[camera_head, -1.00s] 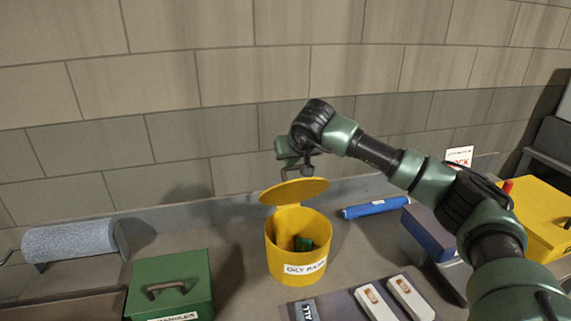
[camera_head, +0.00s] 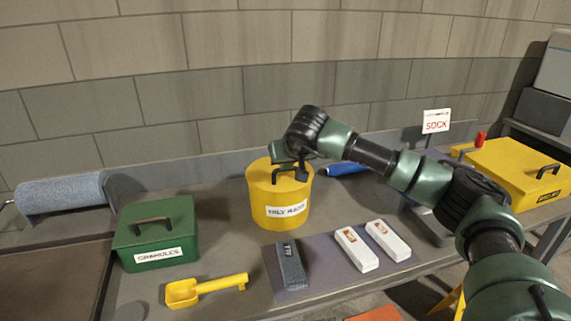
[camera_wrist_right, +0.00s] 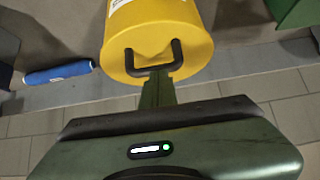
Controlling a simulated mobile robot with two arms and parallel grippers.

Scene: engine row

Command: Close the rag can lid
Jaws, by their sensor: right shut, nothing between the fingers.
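The yellow rag can (camera_head: 281,212) stands upright on the bench with a label on its front. Its yellow lid (camera_head: 262,176) lies down over the opening, and the inside of the can is hidden. My right gripper (camera_head: 290,176) is at the top of the lid, by its dark handle. In the right wrist view the lid (camera_wrist_right: 190,45) and its dark handle (camera_wrist_right: 178,58) show close up, with the shut, empty gripper (camera_wrist_right: 158,78) at the handle. I cannot tell whether it touches the lid. My left gripper is not in view.
A green granules box (camera_head: 158,240) stands left of the can, with a yellow scoop (camera_head: 207,287) in front. White packs (camera_head: 358,248) and a dark item (camera_head: 291,264) lie on a mat at front right.

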